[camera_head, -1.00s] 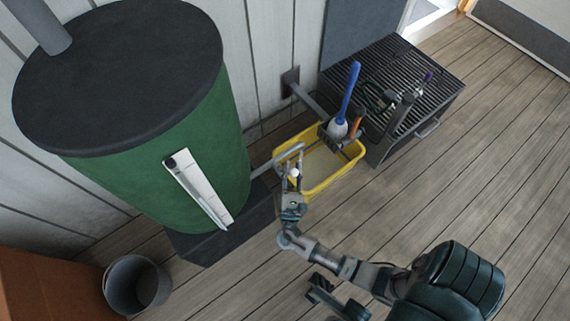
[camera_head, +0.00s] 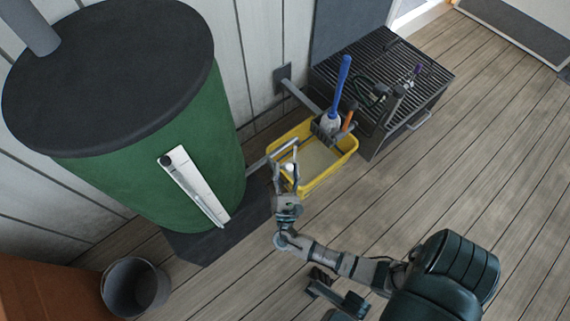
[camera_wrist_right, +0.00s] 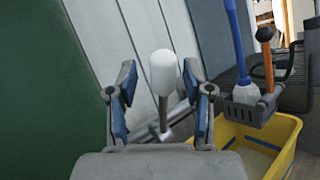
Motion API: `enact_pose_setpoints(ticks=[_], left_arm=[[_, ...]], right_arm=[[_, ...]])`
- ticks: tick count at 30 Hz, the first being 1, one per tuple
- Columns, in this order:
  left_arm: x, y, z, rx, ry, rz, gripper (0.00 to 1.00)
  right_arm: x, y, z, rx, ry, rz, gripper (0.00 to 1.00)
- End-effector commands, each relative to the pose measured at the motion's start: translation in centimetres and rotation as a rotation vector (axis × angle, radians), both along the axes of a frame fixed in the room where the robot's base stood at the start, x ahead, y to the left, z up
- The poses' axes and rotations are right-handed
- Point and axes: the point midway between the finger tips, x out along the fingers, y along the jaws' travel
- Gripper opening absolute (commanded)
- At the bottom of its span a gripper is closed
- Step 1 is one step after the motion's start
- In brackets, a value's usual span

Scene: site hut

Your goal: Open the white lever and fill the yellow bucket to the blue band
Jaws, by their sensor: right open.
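A grey spout pipe (camera_head: 262,161) runs from the barrel to the bucket's left side. The white lever (camera_wrist_right: 163,74) stands upright in the right wrist view, between and beyond the fingers. My right gripper (camera_head: 284,170) is open, with its fingers either side of the lever; I cannot tell whether they touch it. In the right wrist view its fingers (camera_wrist_right: 160,108) have blue pads. My left gripper is not in view.
A blue-handled brush (camera_head: 343,88) and an orange-handled tool (camera_head: 349,116) stand in a caddy at the bucket's back. A ribbed black cabinet (camera_head: 385,70) is behind right. A grey bin (camera_head: 134,287) stands front left. The floor to the right is clear.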

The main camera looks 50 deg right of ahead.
Motion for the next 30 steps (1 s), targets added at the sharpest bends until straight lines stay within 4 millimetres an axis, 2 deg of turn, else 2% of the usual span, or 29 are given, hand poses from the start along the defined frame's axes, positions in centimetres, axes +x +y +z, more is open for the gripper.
enact_pose_setpoints(ticks=[9,13,19,30], left_arm=[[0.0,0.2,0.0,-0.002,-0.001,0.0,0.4],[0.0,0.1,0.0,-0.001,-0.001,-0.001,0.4],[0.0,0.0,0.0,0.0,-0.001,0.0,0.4],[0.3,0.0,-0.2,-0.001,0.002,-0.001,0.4]], right_arm=[[-3.7,5.6,-2.8,-0.003,0.004,0.004,0.51],[-4.8,7.2,-3.6,-0.003,0.003,0.004,0.51],[-5.6,8.3,-4.2,-0.005,0.001,0.003,0.51],[-5.3,8.2,-4.5,0.031,0.005,0.022,0.51]])
